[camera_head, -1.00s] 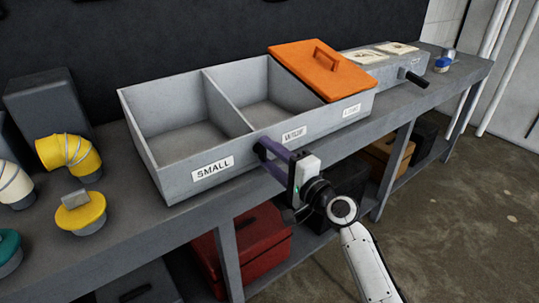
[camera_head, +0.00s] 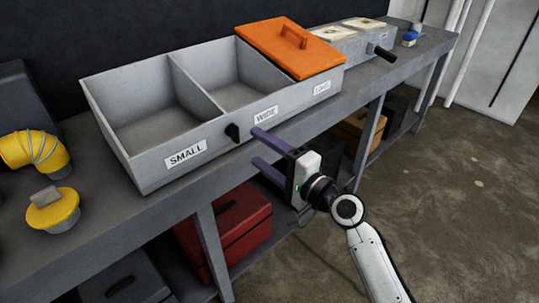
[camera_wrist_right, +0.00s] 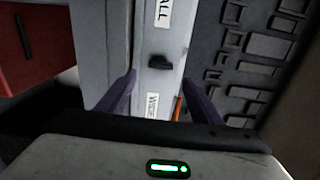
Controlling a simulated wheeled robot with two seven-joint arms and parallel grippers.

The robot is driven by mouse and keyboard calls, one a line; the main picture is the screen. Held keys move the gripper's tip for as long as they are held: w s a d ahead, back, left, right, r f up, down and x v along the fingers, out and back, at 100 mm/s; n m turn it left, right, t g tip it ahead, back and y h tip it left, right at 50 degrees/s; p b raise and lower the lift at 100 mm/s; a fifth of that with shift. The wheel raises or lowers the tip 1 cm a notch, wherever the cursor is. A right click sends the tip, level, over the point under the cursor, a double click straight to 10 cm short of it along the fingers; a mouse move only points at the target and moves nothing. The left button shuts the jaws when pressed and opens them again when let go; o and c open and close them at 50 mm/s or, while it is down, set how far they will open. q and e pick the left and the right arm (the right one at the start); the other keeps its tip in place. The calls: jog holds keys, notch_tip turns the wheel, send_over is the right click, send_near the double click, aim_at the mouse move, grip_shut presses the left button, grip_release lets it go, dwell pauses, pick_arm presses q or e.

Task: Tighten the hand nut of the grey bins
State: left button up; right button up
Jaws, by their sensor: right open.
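The grey bins (camera_head: 140,168) stand on the bench as one box with compartments labelled SMALL, WIDE and LONG. The hand nut (camera_head: 232,131) is a small black knob on the front wall, between the SMALL and WIDE labels. It also shows in the right wrist view (camera_wrist_right: 159,62), ahead of the fingers and roughly centred between them. My right gripper (camera_head: 257,148) is open and empty, in front of the bins and just right of the nut, apart from it. Its two purple fingers also show in the wrist view (camera_wrist_right: 159,78). My left gripper is out of view.
An orange lid (camera_head: 291,50) covers the LONG compartment. A grey box with a black handle (camera_head: 382,53) stands further right. Yellow duct pieces (camera_head: 36,150) lie at the left. A red toolbox (camera_head: 235,225) is on the shelf below. Floor at the right is clear.

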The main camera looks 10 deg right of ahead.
jog(key=shift+v, duration=1.45)
